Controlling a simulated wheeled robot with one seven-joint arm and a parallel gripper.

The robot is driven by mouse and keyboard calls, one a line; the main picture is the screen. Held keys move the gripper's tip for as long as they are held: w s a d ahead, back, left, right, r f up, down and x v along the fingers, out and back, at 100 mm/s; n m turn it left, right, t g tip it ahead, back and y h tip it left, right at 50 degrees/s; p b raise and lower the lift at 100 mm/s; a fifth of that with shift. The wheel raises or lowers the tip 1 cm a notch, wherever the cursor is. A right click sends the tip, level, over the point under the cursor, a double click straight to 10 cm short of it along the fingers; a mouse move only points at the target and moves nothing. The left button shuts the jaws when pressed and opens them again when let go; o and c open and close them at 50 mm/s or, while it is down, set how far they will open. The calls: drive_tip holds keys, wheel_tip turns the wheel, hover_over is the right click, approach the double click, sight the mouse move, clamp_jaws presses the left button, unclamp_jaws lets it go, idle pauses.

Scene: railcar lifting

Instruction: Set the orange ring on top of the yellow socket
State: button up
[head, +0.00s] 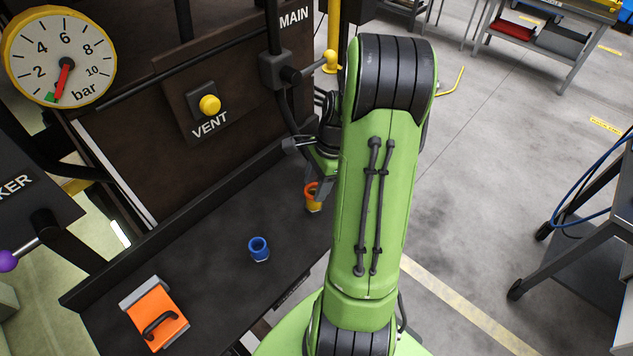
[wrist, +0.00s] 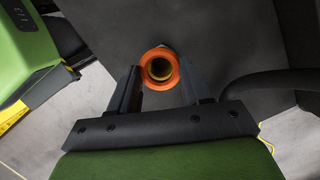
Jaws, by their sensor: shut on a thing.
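The orange ring (head: 310,189) shows in the head view at the left edge of my arm, right at the top of the yellow socket (head: 314,206). In the wrist view the ring (wrist: 143,69) sits between the fingertips of my gripper (wrist: 160,72), which is shut on it. Yellow shows through the ring's opening, so the two look nearly lined up. I cannot tell whether the ring rests on the socket or is held just above it. My arm hides part of the gripper in the head view.
A blue socket (head: 259,248) stands on the dark shelf to the left. An orange block with a black handle (head: 155,313) lies further left. A panel with a gauge (head: 60,58) and yellow VENT button (head: 210,105) rises behind. A dark hose (wrist: 280,84) runs at right in the wrist view.

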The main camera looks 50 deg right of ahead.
drive_tip(key=shift+f, duration=0.35)
drive_tip(key=o, duration=0.6)
drive_tip(key=shift+f, duration=0.15)
drive_tip(key=shift+c, duration=0.2)
drive_tip(key=o, duration=0.5)
drive_tip(key=shift+c, duration=0.2)
